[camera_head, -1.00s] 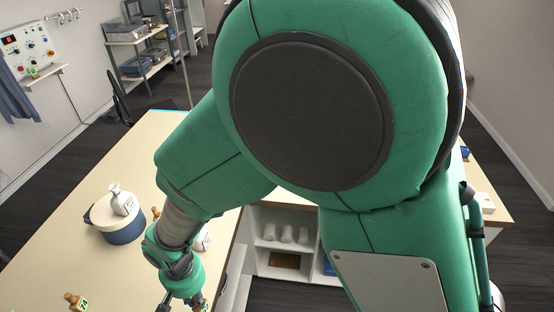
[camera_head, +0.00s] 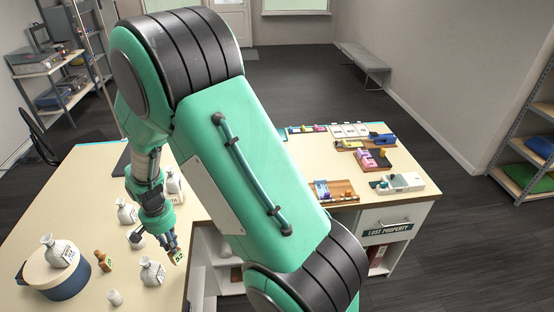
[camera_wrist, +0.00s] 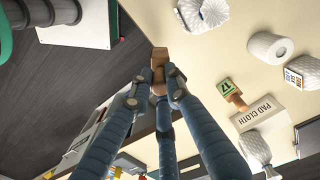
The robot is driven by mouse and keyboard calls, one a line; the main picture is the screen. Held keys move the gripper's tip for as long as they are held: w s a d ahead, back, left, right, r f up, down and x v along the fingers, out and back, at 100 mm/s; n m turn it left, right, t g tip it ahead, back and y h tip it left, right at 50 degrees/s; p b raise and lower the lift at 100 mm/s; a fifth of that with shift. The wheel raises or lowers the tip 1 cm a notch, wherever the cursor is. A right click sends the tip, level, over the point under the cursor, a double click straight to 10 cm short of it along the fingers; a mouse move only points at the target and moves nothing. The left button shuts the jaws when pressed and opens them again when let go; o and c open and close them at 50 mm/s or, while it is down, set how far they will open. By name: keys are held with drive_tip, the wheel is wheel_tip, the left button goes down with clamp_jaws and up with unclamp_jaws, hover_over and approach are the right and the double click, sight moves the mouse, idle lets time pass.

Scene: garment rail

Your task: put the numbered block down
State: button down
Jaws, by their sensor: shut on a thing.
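My gripper (camera_head: 170,243) is shut on a small brown wooden block (camera_wrist: 160,58), held between its fingertips in the wrist view. In the head view the held block shows a small numbered face (camera_head: 178,257) at the fingertips, near the table's inner edge; the number is too small to read. The block appears clear of the tabletop (camera_head: 88,182), though its height is hard to judge. Another wooden piece (camera_head: 104,260) stands on the table to the left; in the wrist view a wooden piece with a green number tag (camera_wrist: 228,88) lies to the right of my gripper.
A blue round box (camera_head: 63,286) with a cream lid carries another bottle. The right-hand counter holds a wooden tray (camera_head: 345,188) and a white tray (camera_head: 403,183), above a "LOST PROPERTY" drawer (camera_head: 387,229). Open shelving stands below the table.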

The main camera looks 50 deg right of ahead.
drive_tip(key=w+d+f+m+p, duration=0.1)
drive_tip(key=w+d+m, duration=0.1)
drive_tip(key=d, duration=1.5)
drive_tip(key=w+d+f+m+p, duration=0.1)
drive_tip(key=w+d+f+m, duration=0.1)
drive_tip(key=d, duration=1.6)
drive_tip(key=shift+w+d+m, duration=0.2)
drive_tip(key=shift+w+m, duration=0.6)
drive_tip(key=shift+m, duration=0.1)
drive_tip(key=w+d+p, duration=0.1)
drive_tip(key=w+d, duration=0.3)
drive_tip(key=w, duration=0.3)
drive_tip(key=w+d+f+p, duration=0.1)
drive_tip(key=w+d+p, duration=0.1)
drive_tip(key=w+d, duration=0.2)
drive_tip(key=shift+w+f, duration=0.25)
drive_tip(key=shift+w, duration=1.2)
drive_tip(key=shift+f+p, duration=0.4)
drive_tip(key=shift+f, duration=1.35)
drive_tip(key=shift+f, duration=0.2)
